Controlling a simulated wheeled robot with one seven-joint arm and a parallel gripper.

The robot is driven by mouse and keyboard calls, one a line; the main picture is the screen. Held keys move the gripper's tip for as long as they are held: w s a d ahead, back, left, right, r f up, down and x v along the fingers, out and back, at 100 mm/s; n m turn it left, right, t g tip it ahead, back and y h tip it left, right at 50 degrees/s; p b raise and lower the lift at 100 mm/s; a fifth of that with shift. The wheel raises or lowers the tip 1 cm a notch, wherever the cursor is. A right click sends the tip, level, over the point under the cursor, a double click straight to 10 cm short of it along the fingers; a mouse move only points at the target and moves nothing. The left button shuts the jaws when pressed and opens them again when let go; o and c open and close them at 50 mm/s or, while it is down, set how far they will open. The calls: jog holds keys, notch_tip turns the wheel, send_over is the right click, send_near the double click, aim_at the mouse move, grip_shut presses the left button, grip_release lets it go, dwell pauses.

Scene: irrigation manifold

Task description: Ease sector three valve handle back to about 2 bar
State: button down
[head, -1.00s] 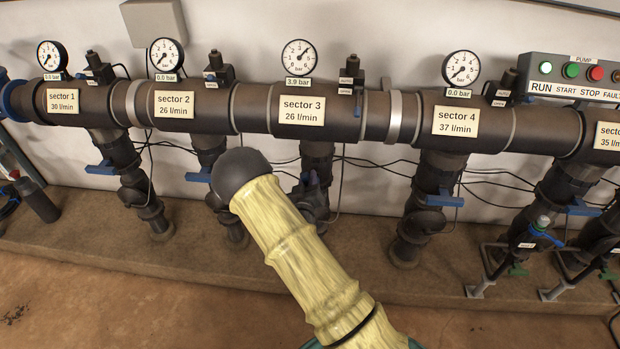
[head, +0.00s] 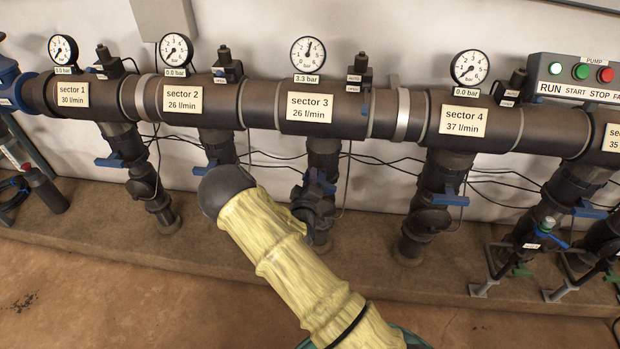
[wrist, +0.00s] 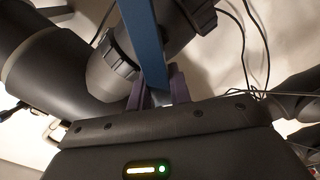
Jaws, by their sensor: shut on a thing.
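The sector three valve handle is a blue bar (wrist: 143,40) in the wrist view, running down between the purple-grey fingers of my gripper (wrist: 160,92). My gripper is shut on it. In the head view a bit of blue (head: 321,181) shows on the sector 3 drop pipe, below the "sector 3, 26 l/min" label (head: 310,107). My gripper is hard to make out there. The sector 3 gauge (head: 308,54) stands above the pipe, and its tag reads 3.3 bar.
Sector 2's blue handle (head: 205,168) and sector 4's blue handle (head: 450,195) sit on neighbouring drop pipes. Black cables (head: 385,163) hang along the wall. The pump panel (head: 580,80) is at the right. The front floor at left (head: 100,270) is clear.

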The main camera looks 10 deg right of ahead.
jog(key=shift+f, duration=0.1)
jog(key=c, duration=1.3)
grip_release()
jog(key=shift+s, duration=0.15)
jog(key=p+v, duration=0.1)
jog(key=v, duration=1.6)
jog(key=shift+s+a+p, duration=0.1)
jog(key=shift+p, duration=0.2)
dwell(0.7)
